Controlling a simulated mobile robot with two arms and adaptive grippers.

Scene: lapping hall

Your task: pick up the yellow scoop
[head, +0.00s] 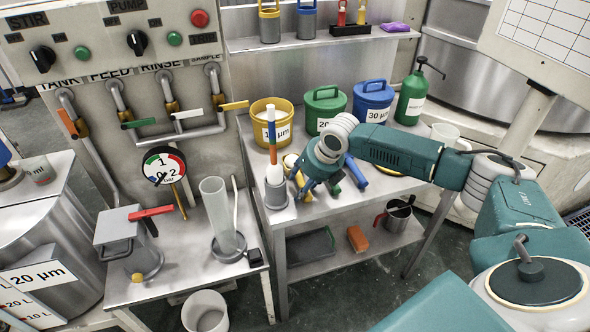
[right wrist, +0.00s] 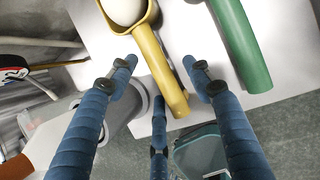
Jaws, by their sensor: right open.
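The yellow scoop (head: 291,161) lies at the front edge of the steel table, partly hidden by my right gripper (head: 307,188) in the head view. In the right wrist view the yellow scoop (right wrist: 154,62) shows its bowl at the top, with a white round thing in it, and its handle pointing down. My right gripper (right wrist: 160,68) is open, with blue fingers on both sides of the handle and a third finger below. I cannot tell whether any finger touches it. My left gripper is out of view.
A green scoop (right wrist: 240,45) lies close to the right of the yellow one. A blue scoop handle (head: 357,174) is further right. A stacked multicoloured bottle (head: 272,145) stands in a grey holder (head: 279,196) just left. Yellow (head: 262,134), green (head: 312,112) and blue (head: 385,101) tubs stand behind.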

